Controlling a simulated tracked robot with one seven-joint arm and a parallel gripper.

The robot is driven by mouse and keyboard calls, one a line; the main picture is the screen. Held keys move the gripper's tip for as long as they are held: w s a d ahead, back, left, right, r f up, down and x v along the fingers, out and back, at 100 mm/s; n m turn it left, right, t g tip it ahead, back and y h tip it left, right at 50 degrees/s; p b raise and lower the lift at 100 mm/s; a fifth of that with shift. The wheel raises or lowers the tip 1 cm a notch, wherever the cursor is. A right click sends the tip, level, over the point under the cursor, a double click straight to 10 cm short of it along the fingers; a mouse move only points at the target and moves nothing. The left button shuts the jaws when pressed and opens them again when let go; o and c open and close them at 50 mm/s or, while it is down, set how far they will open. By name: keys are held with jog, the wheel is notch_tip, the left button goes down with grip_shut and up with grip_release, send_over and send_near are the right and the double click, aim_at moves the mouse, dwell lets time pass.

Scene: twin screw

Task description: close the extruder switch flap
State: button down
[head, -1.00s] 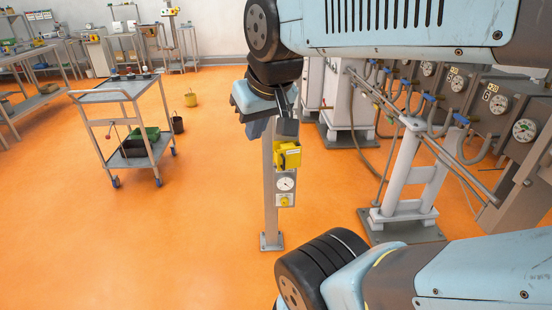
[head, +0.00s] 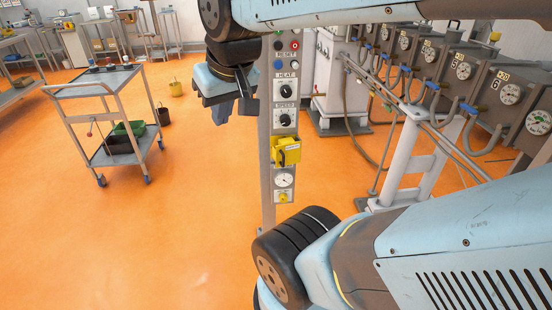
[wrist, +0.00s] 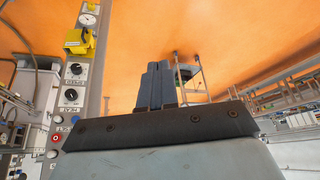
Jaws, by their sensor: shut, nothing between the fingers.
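The yellow switch box with its flap (head: 287,151) is on the front of a grey post, below two black knobs. In the wrist view the yellow box (wrist: 77,41) is at the upper left. Whether the flap stands open is too small to tell. My gripper (head: 243,97) is to the left of the post, higher than the yellow box and apart from it. In the wrist view my gripper (wrist: 157,72) has its fingers together, with nothing between them.
The post carries HEAT (head: 287,90) and SPEED (head: 286,119) knobs, buttons above, and a dial (head: 284,181) below the box. A grey machine with gauges (head: 463,71) stands to the right. A trolley (head: 98,86) stands left.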

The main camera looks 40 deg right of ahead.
jog(key=w+d+f+m+g+y, duration=0.1)
jog(key=w+d+f+m+y, duration=0.1)
jog(key=w+d+f+m, duration=0.4)
jog(key=w+d+f+m+g+y, duration=0.2)
jog(key=d+f, duration=0.2)
jog(key=f, duration=0.4)
jog(key=w+d+f+m+g+y, duration=0.1)
jog(key=w+d+f+m+y, duration=0.1)
jog(key=w+d+f+m, duration=0.25)
jog(key=s+d+f+m+t+h, duration=0.1)
jog(key=s+d+f+m+t, duration=0.3)
jog(key=d+f+m+t, duration=0.55)
jog(key=s+d+f+m+t, duration=0.55)
jog(key=d+f+m, duration=0.45)
jog(key=d+f, duration=0.35)
send_near(288, 155)
jog(key=w+a+f, duration=0.1)
jog(key=w+a, duration=0.3)
jog(key=a, duration=0.2)
jog(key=shift+s+m+t, duration=0.1)
jog(key=shift+m+t, duration=0.2)
jog(key=shift+t, duration=0.1)
jog(key=shift+d, duration=0.1)
